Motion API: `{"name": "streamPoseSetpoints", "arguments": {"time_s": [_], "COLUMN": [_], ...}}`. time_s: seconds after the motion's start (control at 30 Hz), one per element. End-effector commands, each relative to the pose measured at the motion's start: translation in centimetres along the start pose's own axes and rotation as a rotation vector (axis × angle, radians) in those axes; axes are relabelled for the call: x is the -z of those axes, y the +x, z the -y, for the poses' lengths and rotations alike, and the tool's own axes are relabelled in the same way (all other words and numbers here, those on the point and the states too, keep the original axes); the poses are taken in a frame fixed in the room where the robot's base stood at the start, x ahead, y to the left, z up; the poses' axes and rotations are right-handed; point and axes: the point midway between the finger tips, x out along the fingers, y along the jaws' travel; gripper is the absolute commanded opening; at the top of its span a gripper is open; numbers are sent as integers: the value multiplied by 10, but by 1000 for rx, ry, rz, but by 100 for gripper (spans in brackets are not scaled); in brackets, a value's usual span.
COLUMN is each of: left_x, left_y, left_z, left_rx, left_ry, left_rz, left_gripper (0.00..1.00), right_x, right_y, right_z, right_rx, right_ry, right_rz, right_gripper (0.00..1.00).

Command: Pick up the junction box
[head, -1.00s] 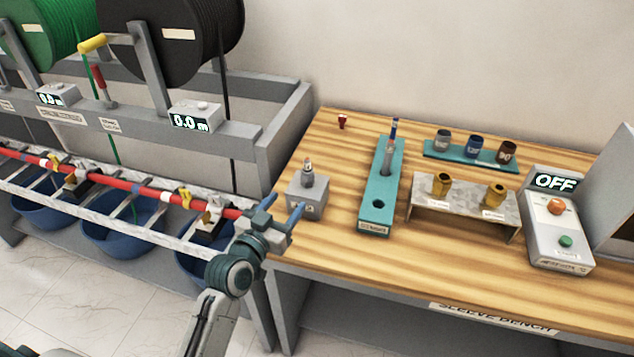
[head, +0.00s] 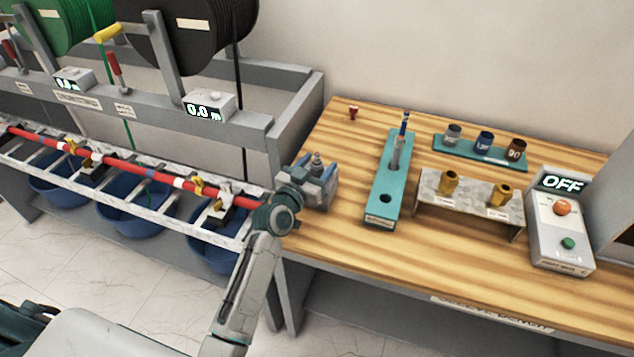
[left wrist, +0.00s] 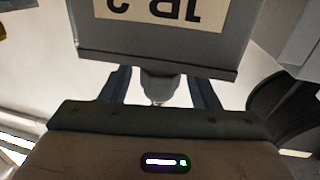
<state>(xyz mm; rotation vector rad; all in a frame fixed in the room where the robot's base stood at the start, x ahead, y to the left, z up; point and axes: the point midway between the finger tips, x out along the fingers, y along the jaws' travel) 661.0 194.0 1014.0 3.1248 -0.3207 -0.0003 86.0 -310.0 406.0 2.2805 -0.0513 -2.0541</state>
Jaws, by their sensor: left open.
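The junction box (head: 323,191) is a small grey box with a metal fitting on top, at the left end of the wooden bench. My left gripper (head: 317,169) is over it and hides much of it in the head view. In the left wrist view the junction box (left wrist: 160,52) fills the top middle, with its label upside down. Its short grey fitting (left wrist: 160,86) lies between the two open blue fingers of my left gripper (left wrist: 158,92), with gaps on both sides. My right gripper is not in view.
Right of the box, a teal stand (head: 384,207) holds an upright rod. A bracket with two brass sleeves (head: 470,190) and a grey control unit reading OFF (head: 560,225) stand further right. A cable rack with a red cable (head: 120,168) adjoins the bench on the left.

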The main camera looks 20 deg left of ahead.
Motion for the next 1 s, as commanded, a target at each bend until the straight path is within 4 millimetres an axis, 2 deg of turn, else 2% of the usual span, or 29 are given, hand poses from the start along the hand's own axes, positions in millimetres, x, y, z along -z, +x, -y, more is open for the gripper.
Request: {"name": "streamPoseSetpoints", "arguments": {"time_s": [0.23, 0.5, 0.53, 1.0], "left_x": [-1, -1, -1, 6], "left_y": [2, 2, 2, 2], "left_z": [0, 0, 0, 0], "left_rx": [0, 0, 0, 0], "left_ry": [0, 0, 0, 2], "left_rz": [1, 1, 1, -4], "left_gripper": [55, 2, 0, 0], "right_x": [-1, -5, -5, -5], "right_y": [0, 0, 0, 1], "right_z": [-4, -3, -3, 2], "right_rx": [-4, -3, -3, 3], "right_ry": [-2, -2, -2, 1], "right_rz": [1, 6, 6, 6], "right_gripper": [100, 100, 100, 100]}}
